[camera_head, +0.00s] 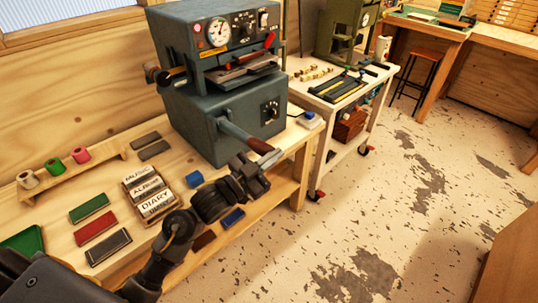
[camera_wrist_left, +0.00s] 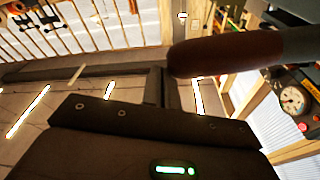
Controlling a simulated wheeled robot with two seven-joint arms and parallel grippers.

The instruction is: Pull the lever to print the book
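The blue-grey press (camera_head: 225,105) stands on the wooden workbench, with a dial and switches on its upper front. Its lever (camera_head: 236,134) slopes down to the right from the lower front and ends in a brown handle (camera_head: 261,146). My left gripper (camera_head: 262,172) is just below the handle; whether they touch is unclear. In the left wrist view the brown handle (camera_wrist_left: 220,55) crosses the upper right, above the dark gripper body. The finger opening is not clear in either view. My right gripper is out of view. I cannot make out a book in the press.
Label blocks (camera_head: 150,193) reading MUSIC and DIARY, coloured pads (camera_head: 96,228) and thread spools (camera_head: 53,166) lie on the bench left of the press. A white cart (camera_head: 325,103) with tools stands to the right. The floor (camera_head: 400,220) at the right is open.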

